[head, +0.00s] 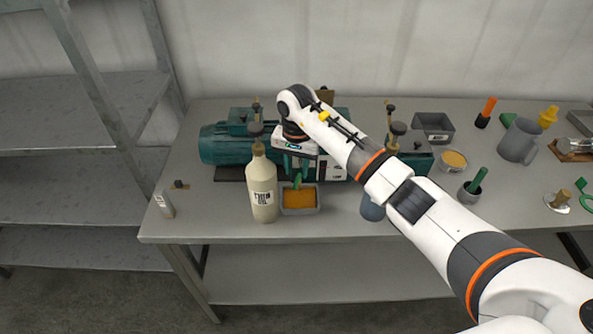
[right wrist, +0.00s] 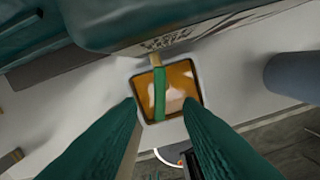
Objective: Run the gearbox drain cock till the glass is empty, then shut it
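The gearbox is part of the teal machine (head: 228,146) on the bench, largely hidden behind my right arm. Its drain cock has a green lever (right wrist: 159,92) on a brass stub (right wrist: 155,60); the lever lies roughly in line with the stub. It also shows in the head view (head: 297,181). Below it stands a grey tray (head: 299,212) holding amber oil (right wrist: 180,80). My right gripper (right wrist: 160,104) is open, its green fingers apart on either side of the lever, with no contact seen. I cannot make out the sight glass. My left gripper is out of view.
A cream bottle labelled thin oil (head: 262,188) stands close left of the tray. A blue-grey cup (head: 372,208) stands to the right. An empty grey bin (head: 433,127), a grey jug (head: 518,141) and a bowl of amber material (head: 453,161) stand further right.

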